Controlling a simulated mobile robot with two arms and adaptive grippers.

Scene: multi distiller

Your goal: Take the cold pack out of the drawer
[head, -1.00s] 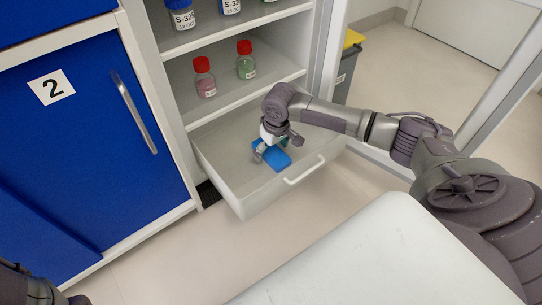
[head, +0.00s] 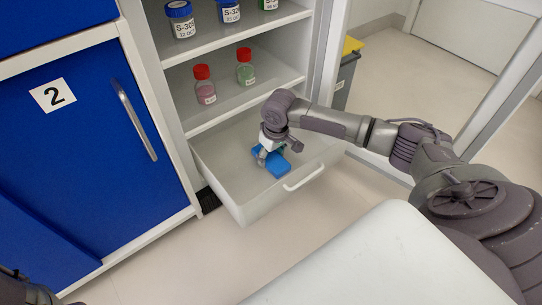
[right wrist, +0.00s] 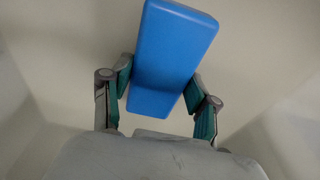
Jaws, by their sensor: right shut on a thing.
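The blue cold pack (head: 279,168) is in the open white drawer (head: 232,198) at the bottom of the shelf unit. My right gripper (head: 264,157) reaches into the drawer from above and is shut on the cold pack. In the right wrist view the pack (right wrist: 172,55) lies between the two green-padded fingers (right wrist: 160,98), which touch its sides. I cannot tell whether the pack still touches the drawer floor. At the lower left of the head view only a dark part of my left arm shows; the left gripper is not visible.
A red-capped pink bottle (head: 205,86) and a red-capped green bottle (head: 245,68) stand on the shelf above the drawer. Blue-lidded jars (head: 181,20) stand higher up. A blue cabinet door (head: 85,130) is at left. A yellow-lidded bin (head: 346,72) stands behind the unit.

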